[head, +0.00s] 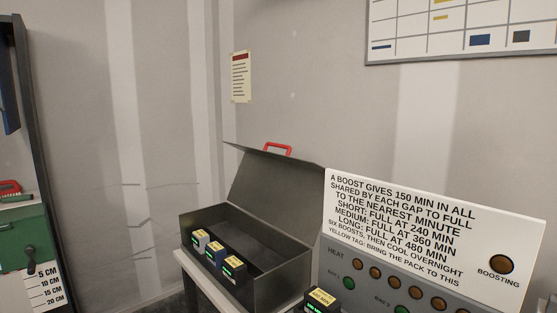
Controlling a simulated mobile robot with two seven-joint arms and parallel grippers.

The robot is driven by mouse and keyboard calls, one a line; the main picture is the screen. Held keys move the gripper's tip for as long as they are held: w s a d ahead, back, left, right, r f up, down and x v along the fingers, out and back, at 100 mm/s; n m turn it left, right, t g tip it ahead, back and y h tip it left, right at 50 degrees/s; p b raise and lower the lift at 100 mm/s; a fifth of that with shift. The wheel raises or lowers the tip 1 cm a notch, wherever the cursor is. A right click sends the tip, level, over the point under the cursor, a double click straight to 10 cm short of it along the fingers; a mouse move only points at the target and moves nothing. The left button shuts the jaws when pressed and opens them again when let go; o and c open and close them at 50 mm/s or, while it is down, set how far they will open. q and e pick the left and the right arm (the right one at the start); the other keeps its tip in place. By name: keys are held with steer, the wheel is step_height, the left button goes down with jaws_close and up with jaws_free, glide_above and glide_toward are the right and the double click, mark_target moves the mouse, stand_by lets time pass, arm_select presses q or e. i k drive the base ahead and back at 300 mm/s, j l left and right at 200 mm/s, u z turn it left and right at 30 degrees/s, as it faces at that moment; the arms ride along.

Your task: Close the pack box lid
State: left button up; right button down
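The pack box (281,278) is a dark grey box on a light bench at the centre of the head view. Its lid (272,187) stands open, tilted up at the back, with a red handle (277,147) on its top edge. Several small packs stand along the box's front left side, among them a dark one with a yellow top and green display (234,269). The right end of the lid meets the edge of the white sign in the picture. Neither of my grippers is in view.
A grey panel with a white instruction sign (430,232), round brown knobs and green lights stands right of the box. Another yellow-topped pack (321,301) is at the bottom edge. A green case (22,240) is at the far left. A wall lies behind the box.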

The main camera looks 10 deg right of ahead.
mark_target(287, 193)
steer(key=i+j+u, duration=0.15)
steer(key=u, duration=0.2)
steer(key=i+j+u, duration=0.1)
steer(key=u, duration=0.25)
steer(key=i+u, duration=0.35)
steer(key=i+z, duration=0.25)
steer(key=i, duration=0.3)
steer(key=i+j+z, duration=0.3)
steer(key=i, duration=0.25)
steer(key=i+l+z, duration=0.1)
steer(key=i+z, duration=0.15)
steer(key=z, duration=0.15)
steer(key=i+z, duration=0.5)
steer(key=z, duration=0.25)
